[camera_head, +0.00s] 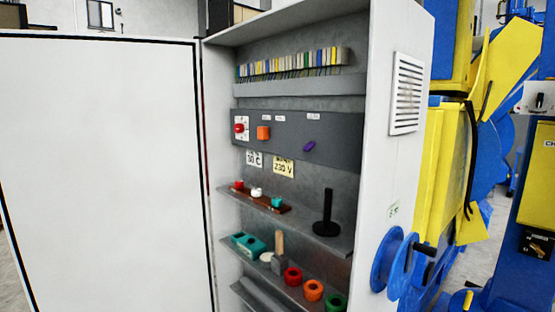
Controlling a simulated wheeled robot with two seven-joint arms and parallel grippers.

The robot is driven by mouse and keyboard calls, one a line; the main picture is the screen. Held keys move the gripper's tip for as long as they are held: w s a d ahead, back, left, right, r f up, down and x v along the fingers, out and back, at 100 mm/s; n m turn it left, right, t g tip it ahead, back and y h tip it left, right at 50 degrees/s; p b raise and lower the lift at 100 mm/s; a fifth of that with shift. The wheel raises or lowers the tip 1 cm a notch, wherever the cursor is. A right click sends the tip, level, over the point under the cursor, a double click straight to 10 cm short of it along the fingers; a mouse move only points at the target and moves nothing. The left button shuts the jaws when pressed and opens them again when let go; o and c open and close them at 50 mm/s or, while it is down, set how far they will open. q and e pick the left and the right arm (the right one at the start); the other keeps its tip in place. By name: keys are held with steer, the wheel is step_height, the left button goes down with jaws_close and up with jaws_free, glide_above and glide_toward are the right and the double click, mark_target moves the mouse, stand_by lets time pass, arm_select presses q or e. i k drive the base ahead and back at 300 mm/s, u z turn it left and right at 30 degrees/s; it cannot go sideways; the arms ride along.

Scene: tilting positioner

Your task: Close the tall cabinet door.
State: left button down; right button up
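The tall cabinet (399,150) stands in the middle of the head view, with its light grey side wall and vent facing right. Its door (100,170) is a wide white panel with a black seal along its edge. The door is swung wide open to the left, hinged at the cabinet's left front edge, and its inner face shows. The lower part of the door runs out of the picture. Neither of my grippers is in view, and nothing is seen touching the door.
Inside the cabinet are a switch panel (340,137) and shelves (340,240) holding small items, including a black upright post (327,208). A blue reel (393,264) juts from the right side wall. Blue and yellow machinery (440,170) stands close on the right.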

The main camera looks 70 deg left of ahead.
mark_target(103, 199)
steer(key=u, duration=0.65)
steer(key=i, duration=0.55)
steer(key=u, duration=0.6)
